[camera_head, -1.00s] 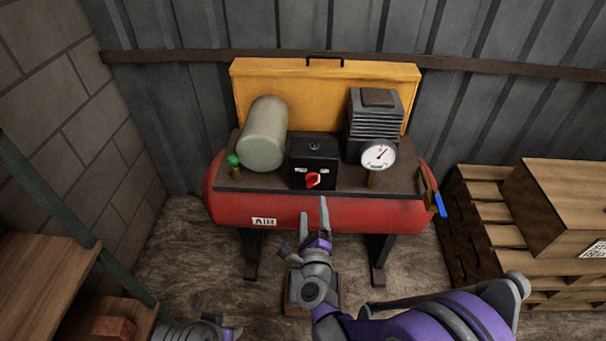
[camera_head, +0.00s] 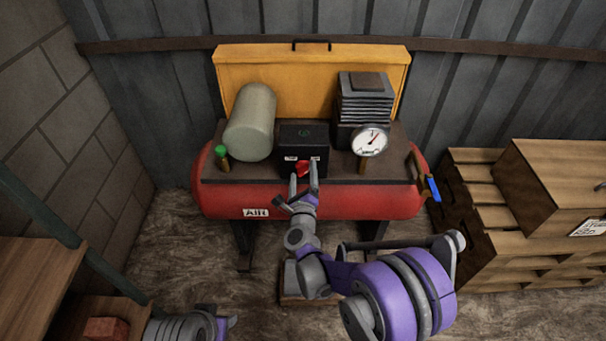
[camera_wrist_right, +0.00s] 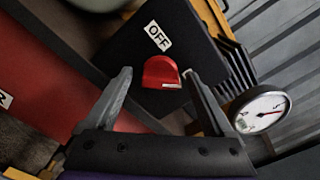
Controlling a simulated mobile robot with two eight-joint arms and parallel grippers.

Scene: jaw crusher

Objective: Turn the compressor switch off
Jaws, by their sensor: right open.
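The compressor has a red tank (camera_head: 350,205) with a black switch box (camera_head: 303,140) on its deck. The red switch knob (camera_head: 303,169) is on the box's front, partly covered by my right gripper (camera_head: 303,178) in the head view. In the right wrist view the red knob (camera_wrist_right: 161,72) sits between the two open fingers of the right gripper (camera_wrist_right: 158,78), beside a white "OFF" label (camera_wrist_right: 157,37). Whether a finger touches the knob I cannot tell. A white mark shows on the knob's lower edge.
A pressure gauge (camera_head: 370,141) stands right of the switch box, and a green-topped valve (camera_head: 221,157) at the left. A yellow panel (camera_head: 275,75) rises behind. Wooden pallets (camera_head: 480,220) with a crate (camera_head: 560,185) are at the right, a wooden shelf (camera_head: 35,275) at the left.

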